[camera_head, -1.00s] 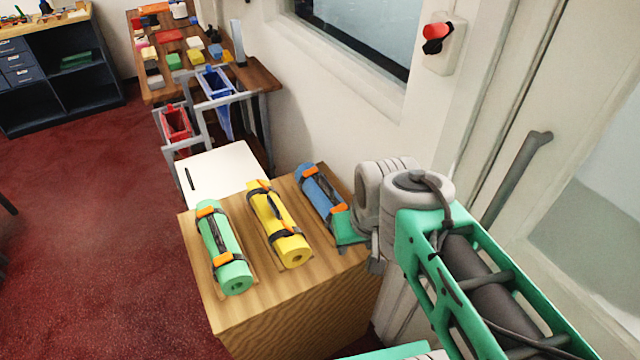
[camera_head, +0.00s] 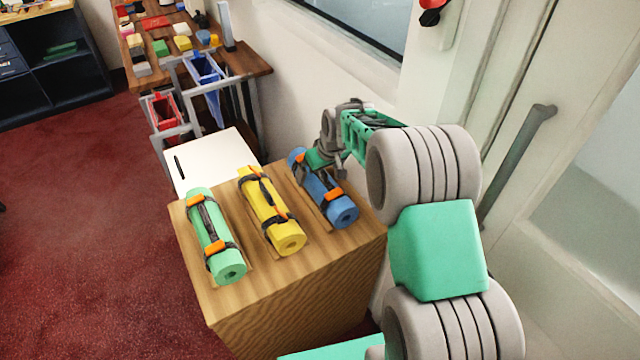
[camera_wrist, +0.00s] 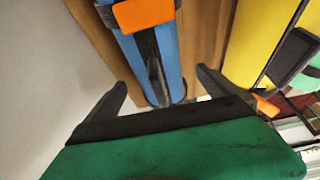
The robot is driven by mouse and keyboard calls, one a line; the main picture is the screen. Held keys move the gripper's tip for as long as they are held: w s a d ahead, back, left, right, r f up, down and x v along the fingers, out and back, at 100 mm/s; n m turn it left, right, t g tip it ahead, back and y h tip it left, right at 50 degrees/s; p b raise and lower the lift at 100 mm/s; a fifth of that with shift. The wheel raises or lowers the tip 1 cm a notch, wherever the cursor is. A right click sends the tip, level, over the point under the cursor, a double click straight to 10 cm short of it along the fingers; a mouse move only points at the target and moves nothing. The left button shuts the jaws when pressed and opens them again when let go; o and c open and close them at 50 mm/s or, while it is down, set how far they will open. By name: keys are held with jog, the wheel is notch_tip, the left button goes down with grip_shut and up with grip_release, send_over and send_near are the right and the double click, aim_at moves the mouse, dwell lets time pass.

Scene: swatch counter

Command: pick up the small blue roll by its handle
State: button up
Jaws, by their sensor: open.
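The small blue roll (camera_head: 341,211) lies on the right side of the wooden counter, with dark straps and orange tabs. In the wrist view the blue roll (camera_wrist: 120,48) runs up from between my fingertips, with an orange tab and a dark handle (camera_wrist: 154,76) along it. My gripper (camera_head: 312,175) is at the roll's far end in the head view, and its arm partly covers the roll. In the wrist view my gripper (camera_wrist: 162,82) is open, one finger on each side of the roll and handle. Whether the fingers touch the roll, I cannot tell.
A yellow roll (camera_head: 268,214) and a green roll (camera_head: 212,240) lie to the left on the wooden counter (camera_head: 290,280). A white surface (camera_head: 215,160) adjoins behind. A wall and a door handle (camera_head: 520,160) stand close on the right.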

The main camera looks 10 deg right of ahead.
jog(key=shift+x, duration=1.1)
jog(key=shift+c, duration=0.6)
jog(key=shift+r, duration=0.1)
jog(key=c, duration=1.5)
